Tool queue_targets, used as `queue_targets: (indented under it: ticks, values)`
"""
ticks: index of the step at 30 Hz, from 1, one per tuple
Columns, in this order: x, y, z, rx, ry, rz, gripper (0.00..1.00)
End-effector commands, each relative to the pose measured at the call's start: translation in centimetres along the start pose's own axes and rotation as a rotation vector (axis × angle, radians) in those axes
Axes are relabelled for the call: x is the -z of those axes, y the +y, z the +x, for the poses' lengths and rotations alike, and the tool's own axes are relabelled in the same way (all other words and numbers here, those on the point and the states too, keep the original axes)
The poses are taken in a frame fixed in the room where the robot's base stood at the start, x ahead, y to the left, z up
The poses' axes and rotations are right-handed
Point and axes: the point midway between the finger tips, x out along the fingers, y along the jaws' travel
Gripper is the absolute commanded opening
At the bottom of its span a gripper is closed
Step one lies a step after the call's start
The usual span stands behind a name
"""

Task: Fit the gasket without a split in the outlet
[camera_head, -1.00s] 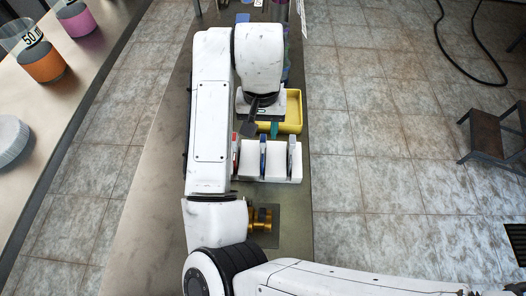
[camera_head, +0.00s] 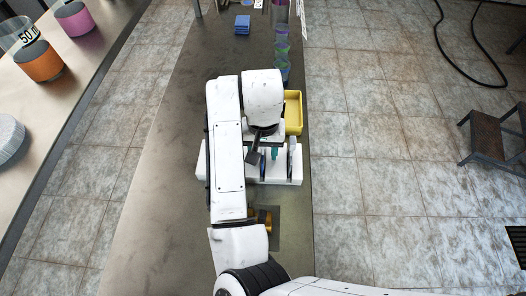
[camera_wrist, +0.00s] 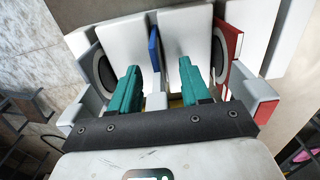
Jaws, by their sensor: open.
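A white rack (camera_head: 225,165) holds several upright plates in slots, partly hidden by my arm in the head view. In the wrist view, a dark round gasket (camera_wrist: 106,72) shows on a grey-edged plate at the left, and another dark gasket (camera_wrist: 218,58) on a red-edged plate (camera_wrist: 233,48) at the right. A blue-edged plate (camera_wrist: 154,48) stands between them. My gripper (camera_wrist: 158,80) is open, its teal fingers above the rack on either side of the blue plate's line; I see nothing held. A brass outlet fitting (camera_head: 264,221) lies nearer me, partly hidden. I cannot tell which gasket is split.
A yellow tray (camera_head: 293,112) stands just beyond the rack. Small blue-green containers (camera_head: 281,62) and a blue stack (camera_head: 242,25) stand farther along the bench (camera_head: 160,190). The bench left of my arm is clear.

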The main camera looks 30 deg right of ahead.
Motion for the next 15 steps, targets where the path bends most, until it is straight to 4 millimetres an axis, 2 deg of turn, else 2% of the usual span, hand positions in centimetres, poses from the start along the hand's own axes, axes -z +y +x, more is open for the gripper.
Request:
queue_targets:
  ticks: [2, 15]
  values:
    - [0.00, -0.01, -0.02, 0.000, 0.000, 0.000, 0.42]
    - [0.01, -0.02, -0.05, 0.000, 0.000, 0.000, 0.00]
